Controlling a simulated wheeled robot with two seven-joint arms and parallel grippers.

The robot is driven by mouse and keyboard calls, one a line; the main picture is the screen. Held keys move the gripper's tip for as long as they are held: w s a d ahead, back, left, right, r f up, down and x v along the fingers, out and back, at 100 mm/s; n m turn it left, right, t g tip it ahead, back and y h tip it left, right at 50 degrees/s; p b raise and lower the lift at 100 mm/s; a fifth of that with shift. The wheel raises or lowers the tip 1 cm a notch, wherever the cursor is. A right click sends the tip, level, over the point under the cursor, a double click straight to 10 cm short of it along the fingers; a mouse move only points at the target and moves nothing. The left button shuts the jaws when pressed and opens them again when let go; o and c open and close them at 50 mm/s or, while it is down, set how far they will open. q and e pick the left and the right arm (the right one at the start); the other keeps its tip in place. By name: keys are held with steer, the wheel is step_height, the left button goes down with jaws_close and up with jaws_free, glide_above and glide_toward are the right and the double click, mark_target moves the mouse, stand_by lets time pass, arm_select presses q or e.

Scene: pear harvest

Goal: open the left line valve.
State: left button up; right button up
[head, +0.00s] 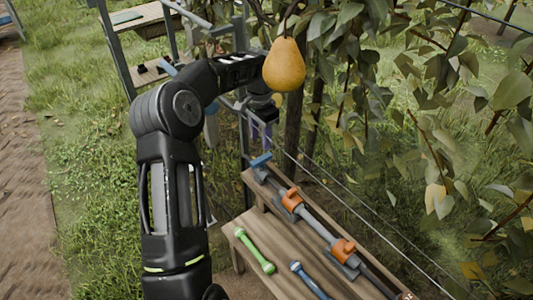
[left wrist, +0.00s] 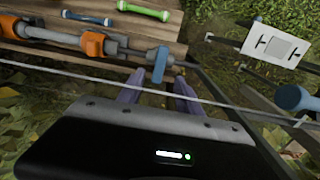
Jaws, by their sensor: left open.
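A grey pipe (head: 317,222) with orange fittings lies along the back of a wooden bench, with a blue valve handle (head: 261,159) at its left end. In the left wrist view the blue handle (left wrist: 160,62) stands just beyond the fingertips. My left gripper (head: 262,128) hangs above and close to the handle, partly hidden by its own arm. In the left wrist view its two purple fingers (left wrist: 160,88) are apart, with nothing held between them. I cannot tell whether a finger touches the handle. My right gripper is not in view.
A yellow pear (head: 284,65) hangs beside my left wrist. Leafy branches fill the right. A green tool (head: 254,251) and a blue tool (head: 308,280) lie on the bench (head: 262,231). A thin wire (head: 345,187) runs past it. A white plate (left wrist: 277,45) stands at the right.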

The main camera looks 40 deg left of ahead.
mark_target(261, 158)
arm_select(q)
steer(key=shift+w+f, duration=0.15)
steer(key=shift+f, duration=0.3)
step_height(261, 158, down, 7)
steer(key=shift+f+p, duration=0.1)
steer(key=shift+p, duration=0.5)
steer(key=shift+c, duration=0.5)
jaws_close()
